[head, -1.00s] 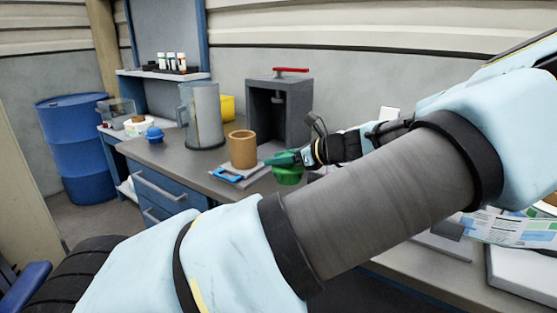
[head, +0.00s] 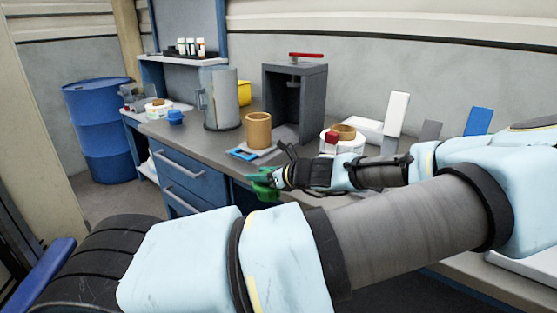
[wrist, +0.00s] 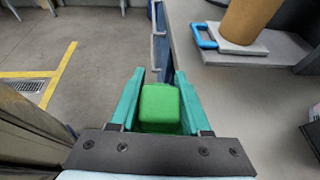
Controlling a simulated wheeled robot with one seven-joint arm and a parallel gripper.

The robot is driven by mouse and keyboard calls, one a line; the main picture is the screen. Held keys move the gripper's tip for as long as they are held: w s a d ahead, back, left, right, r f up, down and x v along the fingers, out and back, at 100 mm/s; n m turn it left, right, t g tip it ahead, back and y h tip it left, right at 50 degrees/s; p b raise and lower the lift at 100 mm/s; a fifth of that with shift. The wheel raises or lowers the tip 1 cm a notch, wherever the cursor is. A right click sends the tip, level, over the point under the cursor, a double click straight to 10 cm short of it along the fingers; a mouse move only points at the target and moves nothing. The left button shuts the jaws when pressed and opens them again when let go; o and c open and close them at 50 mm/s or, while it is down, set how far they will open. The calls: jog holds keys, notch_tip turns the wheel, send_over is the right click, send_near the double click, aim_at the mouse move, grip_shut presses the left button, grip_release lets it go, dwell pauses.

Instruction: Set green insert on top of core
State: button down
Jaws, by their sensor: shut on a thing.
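The green insert (wrist: 160,106) sits between the teal fingers of my gripper (wrist: 157,80) in the wrist view. My gripper is shut on it. In the head view my gripper (head: 264,182) and the insert are small and partly overlap, in front of the bench's near edge. The core, a tan upright tube (head: 258,131), stands on a grey plate with a blue handle (head: 241,154). The core (wrist: 250,18) also shows at the top right of the wrist view, cut off by the frame. The insert is apart from the core.
A grey press with a red handle (head: 305,55) stands behind the core. A grey pitcher (head: 221,100) and a blue knob-like part (head: 176,117) stand left of it. A white round holder (head: 343,141) stands right. Blue drawers (head: 185,172) are under the bench; open floor lies left.

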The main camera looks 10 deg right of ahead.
jog(key=a+f+m+t+h, duration=0.1)
jog(key=a+f, duration=1.2)
jog(key=a, duration=0.2)
jog(key=shift+w+a+m+h, duration=0.25)
jog(key=shift+m+h, duration=0.15)
